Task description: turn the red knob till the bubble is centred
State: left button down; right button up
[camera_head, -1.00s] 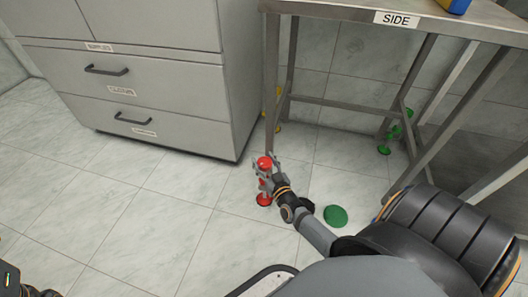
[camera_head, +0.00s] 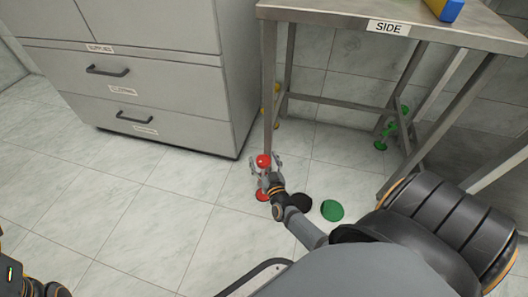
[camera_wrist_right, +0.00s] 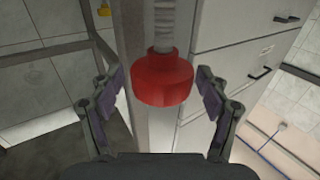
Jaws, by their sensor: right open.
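The red knob (camera_head: 263,160) is low by the near-left leg of the side table, above a red foot disc (camera_head: 262,195) on the floor. In the right wrist view the red knob (camera_wrist_right: 162,78) hangs below a threaded grey rod. My right gripper (camera_head: 266,168) is open around the knob. In the wrist view its two fingers (camera_wrist_right: 160,92) stand on either side of the knob, with a visible gap on each side. A blue and yellow object (camera_head: 446,10) on the tabletop is cut off by the frame; no bubble can be made out. My left gripper is not in view.
The steel side table (camera_head: 330,13) stands against the wall, with a green foot (camera_head: 380,145) at another leg. A grey drawer cabinet (camera_head: 160,95) is close on the left. A green disc (camera_head: 332,210) and a black disc (camera_head: 300,202) lie on the floor. Floor at front left is clear.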

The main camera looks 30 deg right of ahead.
jog(key=v, duration=1.2)
dwell(0.6)
